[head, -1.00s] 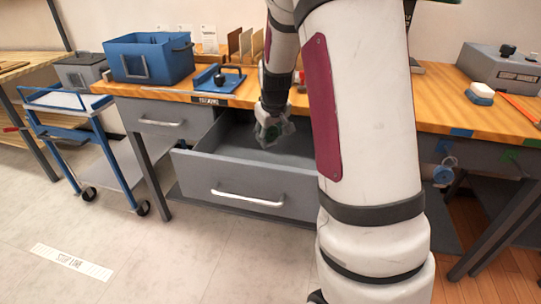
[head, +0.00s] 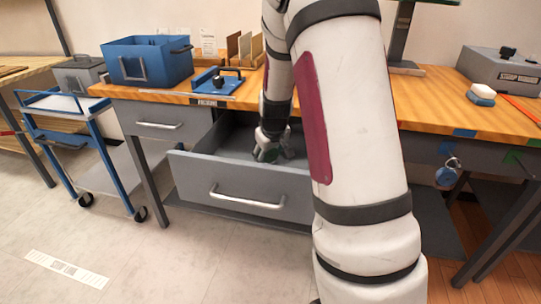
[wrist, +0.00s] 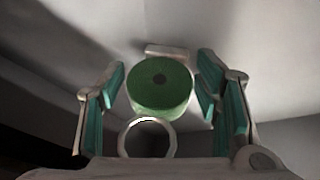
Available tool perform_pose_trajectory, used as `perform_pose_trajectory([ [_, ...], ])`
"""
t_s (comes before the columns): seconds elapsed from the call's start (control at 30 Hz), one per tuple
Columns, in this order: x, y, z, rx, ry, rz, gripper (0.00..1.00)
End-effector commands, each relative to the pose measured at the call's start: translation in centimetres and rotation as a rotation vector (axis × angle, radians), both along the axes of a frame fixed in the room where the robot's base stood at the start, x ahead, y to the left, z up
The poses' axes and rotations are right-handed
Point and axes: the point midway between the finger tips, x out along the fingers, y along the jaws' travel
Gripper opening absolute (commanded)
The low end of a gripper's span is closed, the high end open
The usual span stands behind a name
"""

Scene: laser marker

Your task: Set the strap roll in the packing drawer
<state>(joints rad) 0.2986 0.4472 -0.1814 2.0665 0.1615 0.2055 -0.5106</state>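The green strap roll (wrist: 160,84) shows in the wrist view with its round flat face and dark centre towards the camera. It is between the fingertips of my gripper (wrist: 162,88), with narrow gaps on both sides, so the fingers look open. A pale ring (wrist: 147,138) lies just below the roll in that view; I cannot tell whether it belongs to the roll. In the head view my gripper (head: 269,152) points down inside the open grey drawer (head: 240,182). The drawer's floor under the gripper is mostly hidden by its front wall and my arm.
The wooden bench top (head: 430,95) is above the drawer. A blue bin (head: 148,62) and a blue clamp-like fixture (head: 217,82) stand on it to the left. A blue-railed cart (head: 85,140) is at left.

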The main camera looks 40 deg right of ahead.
Motion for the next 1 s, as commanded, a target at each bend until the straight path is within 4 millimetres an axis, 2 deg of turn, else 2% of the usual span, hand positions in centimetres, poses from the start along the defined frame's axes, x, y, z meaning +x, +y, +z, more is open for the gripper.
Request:
perform_pose_trajectory([
  [0.4, 0.0, 0.0, 0.5, 0.000, -0.001, 0.000, 0.65],
  [0.57, -0.8, 0.6, 2.8, 0.000, -0.004, 0.001, 0.65],
  [0.8, -2.6, 1.7, 7.5, -0.001, -0.004, 0.002, 0.65],
  [1.0, -3.8, 2.4, 10.2, -0.001, -0.002, 0.001, 0.65],
])
